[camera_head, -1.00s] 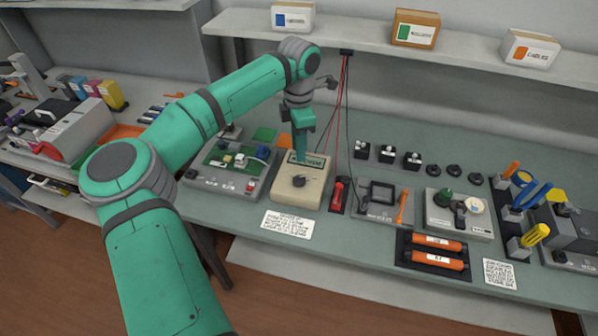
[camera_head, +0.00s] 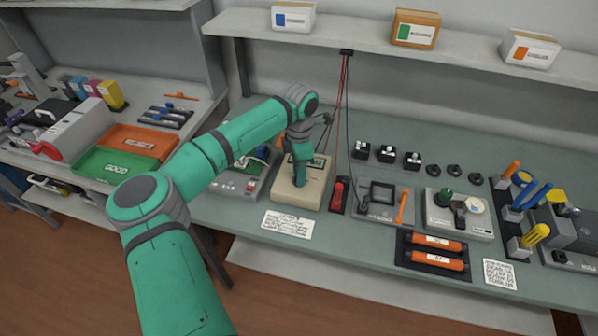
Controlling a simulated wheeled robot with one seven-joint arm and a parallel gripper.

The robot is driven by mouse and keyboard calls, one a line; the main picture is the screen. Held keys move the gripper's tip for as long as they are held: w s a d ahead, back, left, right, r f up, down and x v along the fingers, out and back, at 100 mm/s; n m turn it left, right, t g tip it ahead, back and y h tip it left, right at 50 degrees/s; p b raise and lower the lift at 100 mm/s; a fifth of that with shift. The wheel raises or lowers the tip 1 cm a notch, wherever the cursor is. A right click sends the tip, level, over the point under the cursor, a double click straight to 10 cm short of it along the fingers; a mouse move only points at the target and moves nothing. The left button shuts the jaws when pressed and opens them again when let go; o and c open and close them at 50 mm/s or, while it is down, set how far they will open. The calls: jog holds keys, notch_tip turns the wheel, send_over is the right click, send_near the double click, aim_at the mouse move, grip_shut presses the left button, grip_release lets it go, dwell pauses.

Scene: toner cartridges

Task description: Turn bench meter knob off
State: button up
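The bench meter (camera_head: 311,191) is a beige box on the green-grey bench, with a dark display (camera_head: 318,163) on its sloped top. My gripper (camera_head: 300,183) points down over the front middle of the meter, where the knob sits. The knob is hidden behind my gripper's fingers, so its setting does not show. I cannot tell whether the fingers are open or shut, or whether they touch the knob.
A red probe (camera_head: 338,193) lies just right of the meter, with red and black cables hanging behind. A white printed card (camera_head: 287,224) lies in front. A circuit board fixture (camera_head: 243,185) is at the left. Shelf boxes (camera_head: 415,29) stand above.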

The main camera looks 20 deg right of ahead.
grip_shut()
jog(key=shift+n, duration=0.3)
jog(key=n, duration=0.5)
jog(key=shift+r+n, duration=0.1)
jog(key=shift+n, duration=0.2)
jog(key=n, duration=0.6)
jog(key=shift+w, duration=0.1)
jog(key=n, duration=0.5)
jog(key=shift+n, duration=0.3)
jog(key=n, duration=0.6)
jog(key=shift+w, duration=0.1)
